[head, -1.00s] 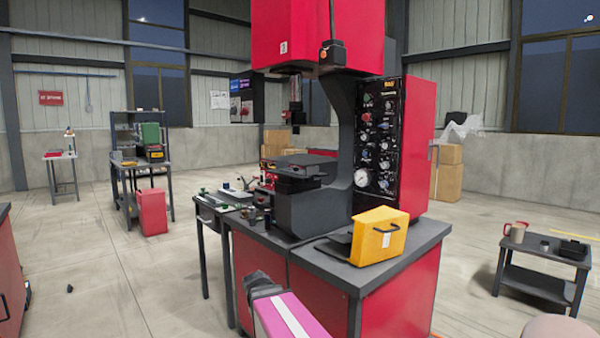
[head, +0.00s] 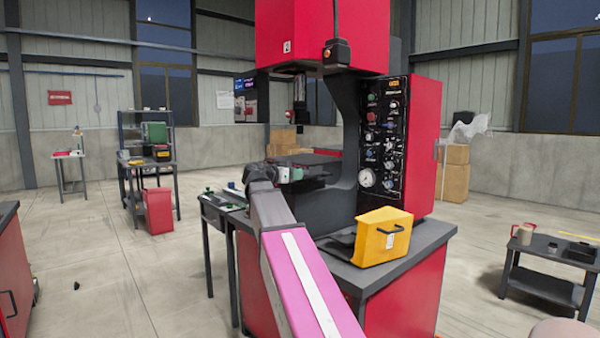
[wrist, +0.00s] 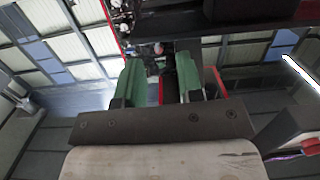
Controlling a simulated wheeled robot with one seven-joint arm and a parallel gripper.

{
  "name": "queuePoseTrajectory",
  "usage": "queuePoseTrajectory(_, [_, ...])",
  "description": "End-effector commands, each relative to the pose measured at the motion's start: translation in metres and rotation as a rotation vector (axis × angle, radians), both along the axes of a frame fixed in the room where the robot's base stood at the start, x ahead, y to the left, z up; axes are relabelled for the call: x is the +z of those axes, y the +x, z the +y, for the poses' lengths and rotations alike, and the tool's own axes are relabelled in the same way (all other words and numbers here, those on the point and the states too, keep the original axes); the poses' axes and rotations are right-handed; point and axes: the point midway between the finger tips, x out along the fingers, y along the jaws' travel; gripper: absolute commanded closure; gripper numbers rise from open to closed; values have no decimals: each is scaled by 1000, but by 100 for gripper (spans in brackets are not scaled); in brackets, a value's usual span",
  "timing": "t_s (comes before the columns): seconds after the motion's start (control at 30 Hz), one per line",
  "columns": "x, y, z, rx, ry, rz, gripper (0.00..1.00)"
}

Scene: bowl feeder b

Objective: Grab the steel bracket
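I cannot make out the steel bracket in either view; my arm and gripper cover part of the press bed area. My gripper (head: 294,174) is in front of the red press (head: 323,35), close to its dark bed (head: 310,160). In the wrist view my gripper (wrist: 159,78) shows two green fingers set apart with a gap between them. Nothing is visibly held between them. Whether the gripper touches the press cannot be told.
A yellow box (head: 382,238) stands on the grey cabinet top (head: 418,243) at right. The control panel (head: 383,132) rises behind it. A side table (head: 215,203) with small parts adjoins at left. A dark edge crosses the top of the wrist view.

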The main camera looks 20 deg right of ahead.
Motion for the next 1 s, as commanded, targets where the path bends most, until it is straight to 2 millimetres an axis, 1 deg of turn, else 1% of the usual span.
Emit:
queuePoseTrajectory(0.03, [10, 1, -1, -7, -11, -23, 66])
queuePoseTrajectory(0.1, [18, 0, -2, -13, -22, -42, 66])
queuePoseTrajectory(0.2, [23, 1, -6, -16, -28, -54, 66])
queuePoseTrajectory(0.27, [23, 2, -11, -18, -29, -55, 66])
queuePoseTrajectory(0.53, [20, 16, -47, -18, -28, -52, 66])
queuePoseTrajectory(0.77, [18, 19, -61, -17, -28, -52, 66])
queuePoseTrajectory(0.83, [18, 21, -68, -17, -28, -52, 66])
queuePoseTrajectory(1.0, [15, 28, -92, -18, -27, -51, 66])
